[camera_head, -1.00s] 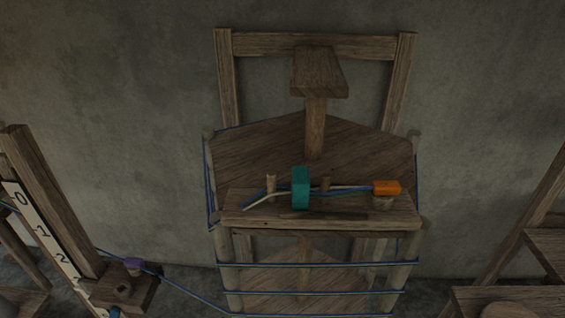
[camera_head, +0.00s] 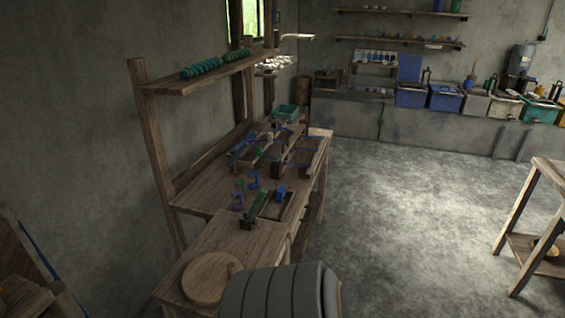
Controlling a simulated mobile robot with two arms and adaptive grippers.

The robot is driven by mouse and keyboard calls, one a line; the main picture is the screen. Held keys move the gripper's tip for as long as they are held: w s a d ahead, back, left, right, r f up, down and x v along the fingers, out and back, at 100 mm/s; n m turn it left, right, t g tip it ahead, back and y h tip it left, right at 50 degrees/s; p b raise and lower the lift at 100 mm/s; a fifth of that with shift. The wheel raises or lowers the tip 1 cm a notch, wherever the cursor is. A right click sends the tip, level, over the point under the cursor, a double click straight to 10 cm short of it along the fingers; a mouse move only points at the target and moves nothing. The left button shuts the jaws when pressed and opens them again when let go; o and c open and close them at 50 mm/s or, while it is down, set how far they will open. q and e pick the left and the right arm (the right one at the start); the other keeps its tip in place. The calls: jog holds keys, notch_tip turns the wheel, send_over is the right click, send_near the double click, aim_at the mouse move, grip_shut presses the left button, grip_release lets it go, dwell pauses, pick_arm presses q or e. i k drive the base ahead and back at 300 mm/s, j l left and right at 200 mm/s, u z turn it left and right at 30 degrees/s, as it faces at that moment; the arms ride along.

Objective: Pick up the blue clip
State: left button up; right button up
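A small blue clip-like piece (camera_head: 253,180) stands on the wooden workbench (camera_head: 195,192), near the middle of its top. A purple piece (camera_head: 238,202) and a small green piece (camera_head: 240,184) are close beside it. Another small blue piece (camera_head: 280,193) sits at a dark wooden block nearer the front. The pieces are small and dark at this distance, so their exact shape is hard to tell.
A long green piece (camera_head: 255,206) lies near the blue pieces. A round wooden disc (camera_head: 211,277) lies on the lower front surface. A shelf (camera_head: 190,82) overhangs the bench. Open floor (camera_head: 400,210) lies to the right, with a wooden stand (camera_head: 524,240) at the far right.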

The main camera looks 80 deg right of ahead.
aim_at(281, 192)
jog(key=z, duration=2.7)
jog(key=u, duration=0.35)
jog(key=i+l+u, duration=0.15)
jog(key=l+u, duration=0.2)
jog(key=i+l+u, duration=0.15)
jog(key=u, duration=0.15)
jog(key=l+u, duration=0.35)
jog(key=i+l, duration=0.05)
jog(key=l, duration=0.05)
